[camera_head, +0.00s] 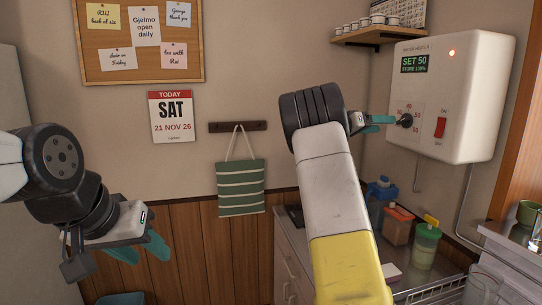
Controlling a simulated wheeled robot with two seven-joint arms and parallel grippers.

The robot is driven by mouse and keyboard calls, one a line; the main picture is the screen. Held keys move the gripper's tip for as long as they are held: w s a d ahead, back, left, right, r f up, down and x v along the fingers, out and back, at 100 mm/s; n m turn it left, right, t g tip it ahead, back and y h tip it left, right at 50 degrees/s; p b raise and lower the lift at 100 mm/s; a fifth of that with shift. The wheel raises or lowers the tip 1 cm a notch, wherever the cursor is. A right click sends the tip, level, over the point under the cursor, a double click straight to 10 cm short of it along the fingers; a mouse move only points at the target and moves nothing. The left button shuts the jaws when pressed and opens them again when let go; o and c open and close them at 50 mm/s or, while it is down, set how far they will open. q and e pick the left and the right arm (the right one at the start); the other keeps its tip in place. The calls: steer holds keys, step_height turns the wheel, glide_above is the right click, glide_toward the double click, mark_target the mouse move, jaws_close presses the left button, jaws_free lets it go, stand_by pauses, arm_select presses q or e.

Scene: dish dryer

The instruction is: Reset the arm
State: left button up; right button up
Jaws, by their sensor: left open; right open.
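My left gripper (141,251) is at the lower left, with teal fingers spread apart and pointing down. It is empty, in front of the wood panelling and clear of other things. My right arm rises from the bottom centre. My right gripper (381,123) is at the upper right, its teal fingers pointing right towards the dial (406,121) of the white wall heater (462,95). Its fingertips are close to the dial; I cannot tell whether they touch it.
A shelf (378,35) with jars is above. A striped bag (241,188) hangs on the back wall. Open space lies between my arms.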

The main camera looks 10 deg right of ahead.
steer(key=s+a+f+n+y, duration=0.2)
steer(key=s+a+f+y, duration=0.25)
steer(key=s, duration=0.25)
steer(key=s+a+f+n+y, duration=0.1)
steer(key=s+a+f+y, duration=0.2)
steer(key=s+f+y, duration=0.3)
steer(key=s+a+f+n+t+y, duration=0.2)
steer(key=s+a+n+y, duration=0.2)
steer(key=s+a, duration=0.7)
steer(key=s+a+f+n+t+y, duration=0.1)
steer(key=s+a+n+y, duration=0.3)
steer(key=s+a, duration=0.7)
steer(key=a+t+y, duration=0.1)
steer(key=a, duration=0.6)
steer(key=shift+s+f+n+t, duration=0.3)
steer(key=shift+s+f, duration=0.1)
